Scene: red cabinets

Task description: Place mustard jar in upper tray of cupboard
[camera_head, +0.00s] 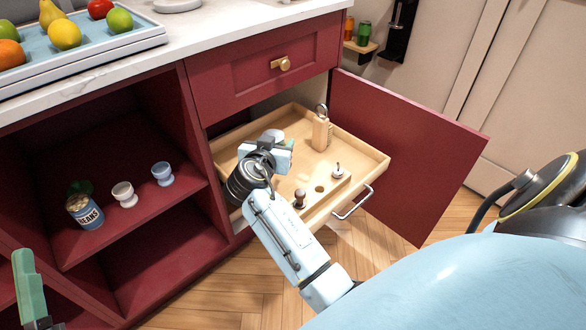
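The pull-out wooden tray (372,155) of the cupboard is out, with a red door (400,150) standing open beside it. My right gripper (275,142) is over the left part of the tray, pointing away from me. Its wrist hides most of its fingers. A pale rounded thing (272,133) shows just beyond the fingers; I cannot tell whether it is held. I cannot make out a mustard jar for certain. A green finger of my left gripper (28,285) shows at the lower left edge, away from the tray; its opening cannot be judged.
The tray holds a wooden block with a ring-handled tool (321,128) and a holder with small stoppers (300,198). Open shelves at left hold a beans can (85,210) and two cups (124,194). A fruit tray (140,40) is on the counter. Small jars (364,34) stand on a wall shelf.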

